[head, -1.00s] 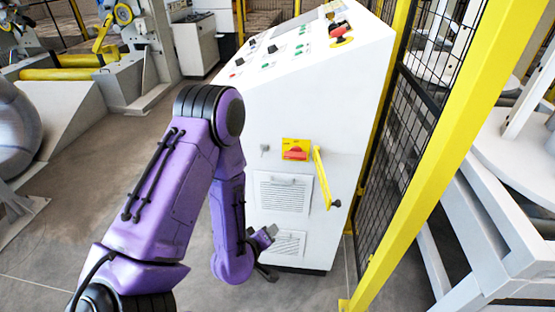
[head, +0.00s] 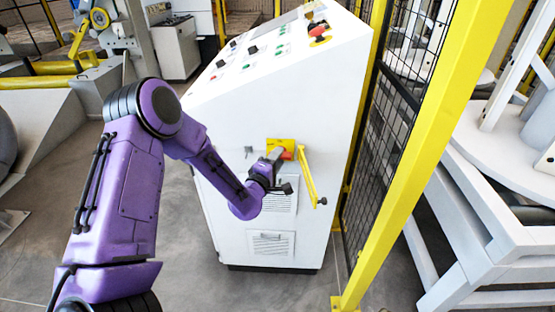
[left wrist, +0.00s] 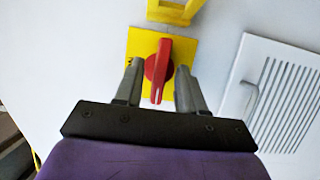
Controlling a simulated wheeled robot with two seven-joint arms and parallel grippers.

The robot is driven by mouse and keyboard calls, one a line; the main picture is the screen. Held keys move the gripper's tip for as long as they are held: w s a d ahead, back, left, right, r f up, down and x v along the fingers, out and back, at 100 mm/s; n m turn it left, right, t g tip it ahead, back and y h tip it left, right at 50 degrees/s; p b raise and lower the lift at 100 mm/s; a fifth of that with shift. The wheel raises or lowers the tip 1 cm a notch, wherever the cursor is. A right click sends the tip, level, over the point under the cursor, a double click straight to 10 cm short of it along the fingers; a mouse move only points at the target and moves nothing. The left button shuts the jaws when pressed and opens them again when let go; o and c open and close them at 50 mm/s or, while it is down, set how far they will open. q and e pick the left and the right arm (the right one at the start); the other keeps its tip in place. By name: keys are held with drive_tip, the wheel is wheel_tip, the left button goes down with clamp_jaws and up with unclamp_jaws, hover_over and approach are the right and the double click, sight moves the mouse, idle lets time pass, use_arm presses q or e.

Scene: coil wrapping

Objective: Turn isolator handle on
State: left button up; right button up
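The isolator handle (left wrist: 158,72) is a red lever on a yellow square plate (left wrist: 141,43) on the side of the white control cabinet. In the left wrist view it stands along the picture's vertical, between my two fingers. My left gripper (left wrist: 160,80) is open, with one finger on each side of the handle and a visible gap to each. In the head view my left gripper (head: 281,166) is in front of the yellow plate (head: 285,144) and covers part of the handle. My right gripper is in neither view.
A yellow bar handle (head: 308,178) sticks out right of the isolator and also shows in the left wrist view (left wrist: 176,10). Vent grilles (head: 271,243) are below. A key switch (head: 248,151) is to the left. A yellow-posted mesh fence (head: 392,110) stands close on the right.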

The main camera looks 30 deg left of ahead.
use_arm(q)
clamp_jaws()
drive_tip(key=shift+r, duration=0.1)
drive_tip(key=shift+w+d+r+m+g+y+p, duration=0.15)
drive_tip(key=shift+m+g+y+p, duration=0.75)
drive_tip(key=shift+m+p, duration=1.1)
drive_tip(key=shift+d+r+m+g+y+p, duration=0.15)
drive_tip(key=shift+m+g+y+p, duration=0.35)
drive_tip(key=shift+m+g+p, duration=1.35)
drive_tip(key=shift+w+d+r+m+g+y+p, duration=0.2)
drive_tip(key=shift+m+y+p, duration=0.75)
drive_tip(key=shift+m, duration=1.9)
drive_tip(key=shift+a+p, duration=0.15)
drive_tip(key=shift+p, duration=0.15)
unclamp_jaws()
